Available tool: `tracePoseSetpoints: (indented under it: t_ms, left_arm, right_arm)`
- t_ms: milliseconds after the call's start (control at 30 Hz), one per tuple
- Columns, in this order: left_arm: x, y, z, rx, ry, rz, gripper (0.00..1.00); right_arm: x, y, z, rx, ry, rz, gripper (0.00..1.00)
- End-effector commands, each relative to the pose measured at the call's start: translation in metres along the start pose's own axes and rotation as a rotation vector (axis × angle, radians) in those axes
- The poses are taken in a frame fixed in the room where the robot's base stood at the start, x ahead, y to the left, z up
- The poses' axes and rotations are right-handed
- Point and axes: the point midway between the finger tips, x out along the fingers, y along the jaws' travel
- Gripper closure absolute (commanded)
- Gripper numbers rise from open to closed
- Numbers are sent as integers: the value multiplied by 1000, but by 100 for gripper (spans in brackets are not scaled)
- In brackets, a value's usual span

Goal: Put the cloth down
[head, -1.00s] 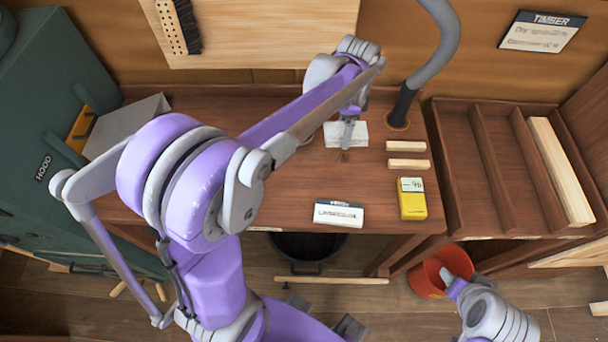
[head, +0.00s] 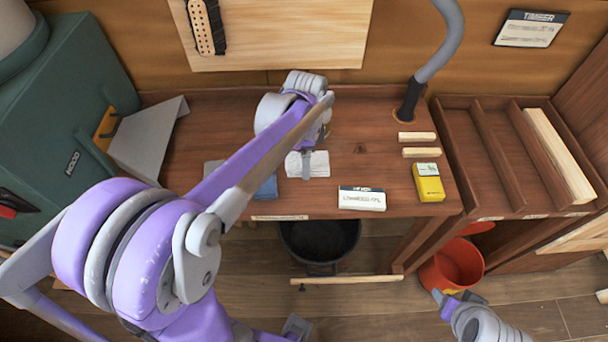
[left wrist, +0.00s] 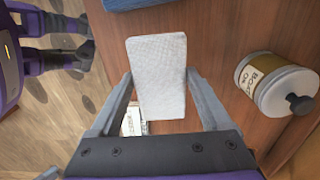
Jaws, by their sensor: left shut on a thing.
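The white folded cloth (head: 309,166) is in my left gripper (head: 307,168), over the wooden bench near its front edge. In the left wrist view the cloth (left wrist: 157,75) lies between the two grey fingers (left wrist: 158,97), which are shut on it. I cannot tell whether it touches the bench top (head: 360,120). My right gripper (head: 458,297) is low at the right, in front of the red bucket; its jaws are too small to read.
A blue item (head: 266,188) lies left of the cloth, partly behind my arm. The wrist view shows a lidded jar (left wrist: 262,84). A red bucket (head: 452,267) stands on the floor.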

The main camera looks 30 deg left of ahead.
Motion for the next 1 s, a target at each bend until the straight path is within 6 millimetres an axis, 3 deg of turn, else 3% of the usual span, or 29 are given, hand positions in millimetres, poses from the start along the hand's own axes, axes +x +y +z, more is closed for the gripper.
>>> tracePoseSetpoints:
  t_ms: [433, 867, 900, 967, 1000]
  left_arm:
    - [55, 0, 0, -1, 0, 0, 71]
    - [62, 0, 0, -1, 0, 1, 71]
    - [61, 0, 0, -1, 0, 0, 11]
    - [60, 0, 0, -1, 0, 0, 1]
    - [60, 0, 0, -1, 0, 0, 0]
  right_arm:
    - [4, 0, 4, 0, -3, 0, 40]
    - [7, 0, 7, 0, -6, 0, 40]
    - [6, 0, 7, 0, -5, 0, 40]
    - [6, 0, 6, 0, -5, 0, 40]
    - [6, 0, 6, 0, -5, 0, 40]
